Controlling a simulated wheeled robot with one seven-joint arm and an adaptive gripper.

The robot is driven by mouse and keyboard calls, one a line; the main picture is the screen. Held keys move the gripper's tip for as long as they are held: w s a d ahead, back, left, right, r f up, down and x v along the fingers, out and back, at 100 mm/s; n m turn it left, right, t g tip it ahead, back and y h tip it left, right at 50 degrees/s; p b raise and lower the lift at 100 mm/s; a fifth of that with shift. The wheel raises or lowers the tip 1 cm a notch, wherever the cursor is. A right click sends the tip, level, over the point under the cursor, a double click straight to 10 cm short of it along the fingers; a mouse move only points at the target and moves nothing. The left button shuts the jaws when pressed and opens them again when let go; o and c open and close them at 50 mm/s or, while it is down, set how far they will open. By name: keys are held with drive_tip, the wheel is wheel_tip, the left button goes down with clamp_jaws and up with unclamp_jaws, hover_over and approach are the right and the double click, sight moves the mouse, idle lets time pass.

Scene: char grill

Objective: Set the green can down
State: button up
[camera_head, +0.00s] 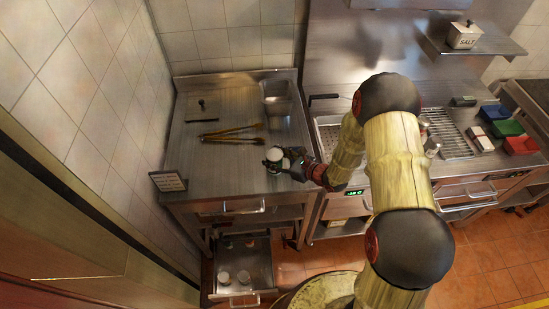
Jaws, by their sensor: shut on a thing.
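My gripper (272,164) reaches in from the right over the front right part of the steel worktable (190,155). It is shut on a small can (275,155) with a pale round top. The can's side is mostly hidden by the fingers, so its green colour is hard to make out. The can looks upright. I cannot tell whether its base touches the tabletop or is a little above it.
Tongs (232,135) lie behind the can, with a steel pan (276,98) at the back right. A small sign (167,181) stands at the front left corner. An open drawer (250,255) below holds pale round items. The table's front left is clear.

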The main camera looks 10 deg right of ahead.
drive_tip(key=shift+f, duration=0.1)
drive_tip(key=o, duration=1.4)
drive_tip(key=shift+o, duration=0.2)
